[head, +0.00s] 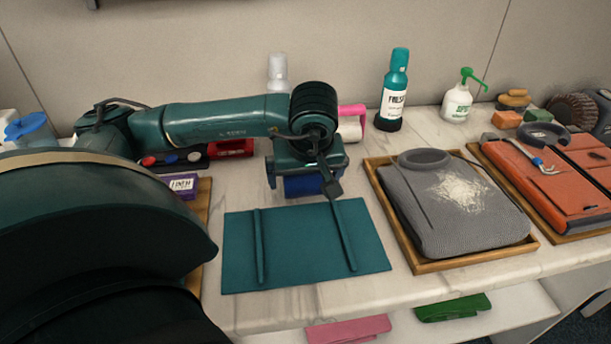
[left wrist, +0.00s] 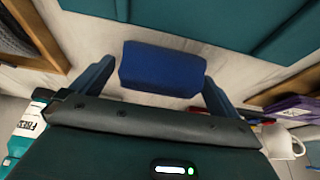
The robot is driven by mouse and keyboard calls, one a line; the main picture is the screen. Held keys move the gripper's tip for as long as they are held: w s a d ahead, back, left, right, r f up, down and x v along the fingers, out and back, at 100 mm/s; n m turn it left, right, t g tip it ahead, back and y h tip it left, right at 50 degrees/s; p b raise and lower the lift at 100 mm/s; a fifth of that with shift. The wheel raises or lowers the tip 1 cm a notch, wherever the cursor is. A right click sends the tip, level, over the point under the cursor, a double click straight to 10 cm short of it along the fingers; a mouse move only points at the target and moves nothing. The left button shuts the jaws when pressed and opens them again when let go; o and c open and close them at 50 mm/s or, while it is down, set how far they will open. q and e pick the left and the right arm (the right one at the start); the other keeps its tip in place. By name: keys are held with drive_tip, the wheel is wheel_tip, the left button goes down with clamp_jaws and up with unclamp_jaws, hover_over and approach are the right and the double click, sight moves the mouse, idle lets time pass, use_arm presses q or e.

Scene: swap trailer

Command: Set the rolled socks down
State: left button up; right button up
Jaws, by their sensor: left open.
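The rolled socks (head: 303,185) are a dark blue roll, partly hidden under my left gripper in the head view. They lie on or very near the marble counter, just behind the teal mat (head: 300,258). My left gripper (head: 308,180) is open and points down over the socks. The far side of the roll is hidden in the head view. My right gripper is not in view.
Right of the mat, a wooden tray (head: 478,266) holds a grey folded garment (head: 440,220). Further right is an orange garment (head: 560,190). Behind stand a teal bottle (head: 397,75) and a white pump bottle (head: 457,104). A purple box (head: 183,185) is at the left.

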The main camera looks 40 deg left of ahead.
use_arm(q)
drive_tip(key=c, duration=1.1)
drive_tip(key=shift+r, duration=0.15)
